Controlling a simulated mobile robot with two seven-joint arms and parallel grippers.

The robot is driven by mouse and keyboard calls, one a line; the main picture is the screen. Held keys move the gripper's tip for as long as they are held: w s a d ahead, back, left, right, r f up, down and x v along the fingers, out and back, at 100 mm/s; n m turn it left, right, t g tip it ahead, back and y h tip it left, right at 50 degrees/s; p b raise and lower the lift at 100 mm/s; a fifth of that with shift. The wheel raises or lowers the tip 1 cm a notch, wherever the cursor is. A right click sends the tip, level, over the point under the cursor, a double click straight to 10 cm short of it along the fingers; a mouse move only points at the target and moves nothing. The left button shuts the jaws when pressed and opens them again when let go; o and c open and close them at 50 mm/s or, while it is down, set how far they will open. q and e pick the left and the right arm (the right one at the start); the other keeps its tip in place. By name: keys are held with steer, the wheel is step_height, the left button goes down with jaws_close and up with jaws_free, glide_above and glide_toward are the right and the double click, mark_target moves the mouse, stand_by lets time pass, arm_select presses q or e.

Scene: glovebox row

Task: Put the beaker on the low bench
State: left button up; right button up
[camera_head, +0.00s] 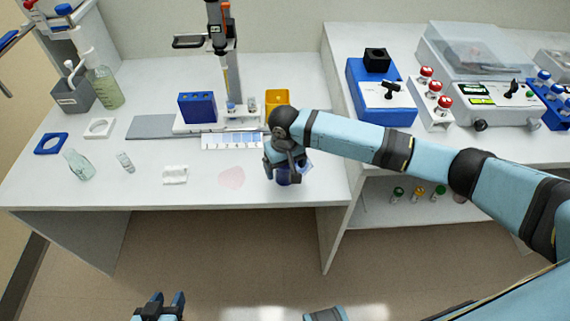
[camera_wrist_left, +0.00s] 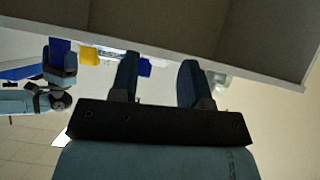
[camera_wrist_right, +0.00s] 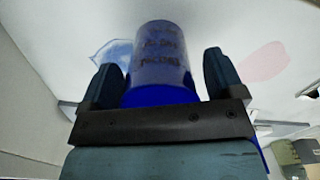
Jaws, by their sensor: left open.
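A blue beaker-like vessel with dark markings (camera_wrist_right: 158,60) stands between the fingers of my right gripper (camera_wrist_right: 160,85) in the right wrist view. In the head view its dark blue lower part (camera_head: 283,177) shows under my right gripper (camera_head: 284,168), at the front right of the left bench (camera_head: 130,198); the hand hides the rest. I cannot tell whether the fingers press on it. The right bench (camera_head: 455,150) looks higher than the left one. My left gripper (camera_head: 160,305) is open and empty, low in front of the left bench; its fingers (camera_wrist_left: 158,80) also show in the left wrist view.
On the left bench are a clear flask (camera_head: 80,166), a small vial (camera_head: 124,161), a white tray (camera_head: 175,175), a pink patch (camera_head: 232,178), a blue rack (camera_head: 197,107) and a yellow box (camera_head: 277,98). Devices crowd the right bench; small vials (camera_head: 418,195) stand beneath it.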

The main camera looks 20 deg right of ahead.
arm_select(q)
steer(key=shift+a, duration=0.1)
arm_select(e)
steer(key=shift+r, duration=0.2)
arm_select(q)
steer(key=shift+r+p, duration=0.2)
steer(key=shift+p, duration=0.55)
arm_select(e)
step_height(320, 180, up, 12)
arm_select(q)
steer(key=shift+a, duration=0.1)
arm_select(e)
steer(key=shift+f, duration=0.1)
